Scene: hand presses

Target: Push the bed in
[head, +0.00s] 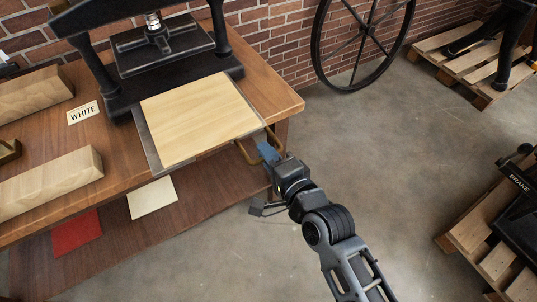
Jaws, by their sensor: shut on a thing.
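The bed (154,155) of the black hand press (155,45) is a dark flat plate with a pale wooden board (200,115) lying on it. It sticks out from under the press toward the front edge of the wooden table. A brass-coloured handle (243,152) shows at the bed's front right corner, just past the table edge. My gripper (266,150) is at this handle, shut on it. The fingertips are small and partly hidden, so the exact contact does not show.
A lower shelf (100,245) holds red (76,232) and cream sheets (152,198). A large wheel (318,40) stands behind. Pallets (470,235) are at right; the floor between is clear.

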